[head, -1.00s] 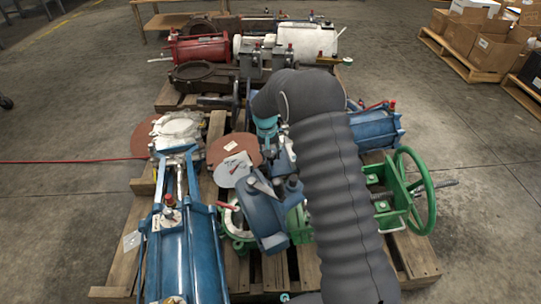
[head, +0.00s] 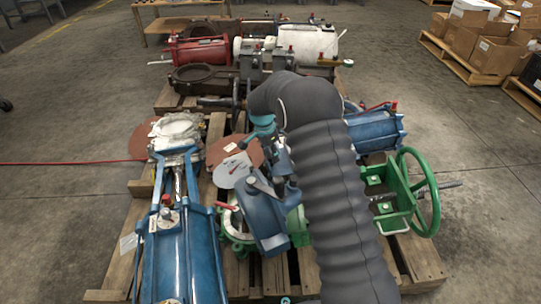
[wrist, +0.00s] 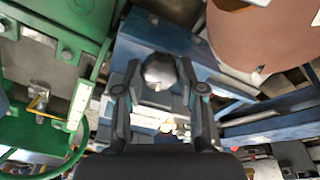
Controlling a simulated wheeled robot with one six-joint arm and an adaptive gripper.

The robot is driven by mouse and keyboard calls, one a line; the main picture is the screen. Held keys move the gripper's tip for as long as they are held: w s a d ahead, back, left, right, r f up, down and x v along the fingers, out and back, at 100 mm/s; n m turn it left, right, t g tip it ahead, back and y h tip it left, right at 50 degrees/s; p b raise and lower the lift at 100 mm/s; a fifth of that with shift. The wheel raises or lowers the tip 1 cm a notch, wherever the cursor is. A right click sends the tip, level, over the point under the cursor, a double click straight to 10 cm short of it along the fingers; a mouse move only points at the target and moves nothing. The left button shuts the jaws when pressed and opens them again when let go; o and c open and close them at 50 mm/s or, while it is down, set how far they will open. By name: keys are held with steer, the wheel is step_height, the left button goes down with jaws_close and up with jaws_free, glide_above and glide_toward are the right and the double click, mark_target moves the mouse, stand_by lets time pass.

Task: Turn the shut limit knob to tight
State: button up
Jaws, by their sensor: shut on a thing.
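A round silver knob (wrist: 159,70) sits on a blue housing (wrist: 140,38) in the wrist view. My gripper (wrist: 160,72) has one finger on each side of the knob and is shut on it. No scale or tight mark can be read beside the knob. In the head view my thick grey arm covers the knob and my gripper. A blue actuator housing (head: 262,222) shows just left of the arm, but I cannot tell whether it is the one that carries the knob.
A green handwheel (head: 432,192) stands right of my arm. A long blue cylinder (head: 180,255) lies at the front left of the pallet. Brown discs (wrist: 268,36) and green valve parts (wrist: 50,75) crowd close around my gripper. Open concrete floor lies either side of the pallet.

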steer(key=shift+m, duration=1.6)
steer(key=o, duration=1.1)
steer(key=r, duration=0.4)
steer(key=a+r, duration=0.1)
steer(key=r, duration=0.3)
steer(key=a+r, duration=0.1)
steer(key=r, duration=0.2)
steer(key=shift+s+r, duration=0.15)
steer(key=shift+r, duration=0.25)
